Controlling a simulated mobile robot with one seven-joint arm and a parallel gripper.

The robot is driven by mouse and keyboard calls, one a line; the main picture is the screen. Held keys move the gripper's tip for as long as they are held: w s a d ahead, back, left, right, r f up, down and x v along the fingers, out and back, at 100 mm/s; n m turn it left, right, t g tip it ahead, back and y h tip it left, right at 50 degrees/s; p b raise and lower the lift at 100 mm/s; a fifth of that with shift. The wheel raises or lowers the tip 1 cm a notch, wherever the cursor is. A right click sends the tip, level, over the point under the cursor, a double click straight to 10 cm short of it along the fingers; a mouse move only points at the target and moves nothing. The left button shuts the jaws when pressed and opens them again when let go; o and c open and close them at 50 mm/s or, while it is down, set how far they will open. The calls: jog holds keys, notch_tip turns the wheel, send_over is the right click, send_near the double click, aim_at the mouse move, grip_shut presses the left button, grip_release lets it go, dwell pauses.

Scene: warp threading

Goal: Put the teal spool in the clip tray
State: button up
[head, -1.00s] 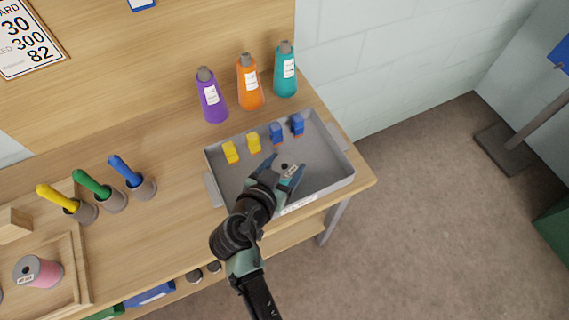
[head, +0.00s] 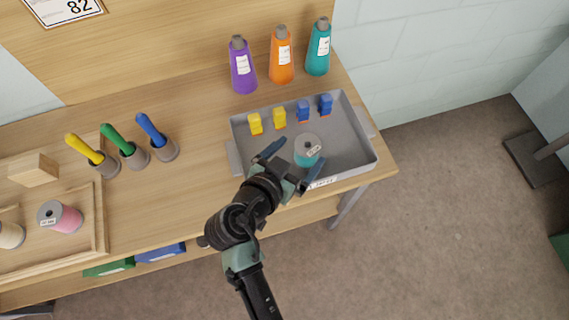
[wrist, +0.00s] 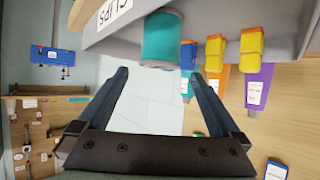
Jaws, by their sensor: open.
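The teal spool (head: 308,150) stands in the grey clip tray (head: 360,163), near the tray's front wall and below the row of clips. It also shows in the wrist view (wrist: 162,42), ahead of and apart from the fingertips. My gripper (head: 293,172) is open and empty at the front edge of the tray. Its two fingers are spread wide in the wrist view (wrist: 162,82), with nothing between them. Two yellow clips (head: 267,121) and two blue clips (head: 315,107) stand along the tray's back side.
Purple (head: 243,68), orange (head: 281,58) and teal (head: 318,50) bottles stand behind the tray. Three tools in round holders (head: 133,157) stand to the left. A pink spool (head: 62,217) sits in a wooden tray (head: 100,225) at far left.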

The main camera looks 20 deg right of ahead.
jog(key=v, duration=0.7)
jog(key=w+a+r+n+t+y, duration=0.3)
jog(key=w+r, duration=0.4)
jog(key=r, duration=0.6)
jog(key=w+a+r+n+t+y, duration=0.15)
jog(key=w+r+t, duration=0.45)
jog(key=r, duration=0.8)
jog(key=s+a+r+n+t+y, duration=0.1)
jog(key=s+r+t, duration=0.4)
jog(key=r, duration=0.9)
jog(key=s+a+r+n+t+y, duration=0.1)
jog(key=s+r+n+t+y, duration=0.2)
jog(key=r, duration=1.2)
jog(key=s+n+t, duration=0.1)
jog(key=s+t, duration=0.1)
jog(key=s, duration=0.1)
jog(key=shift+r, duration=0.2)
jog(key=shift+s+y, duration=0.15)
jog(key=shift+y, duration=0.1)
notch_tip(320, 180, up, 5)
jog(key=p, duration=0.5)
jog(key=shift+r, duration=0.25)
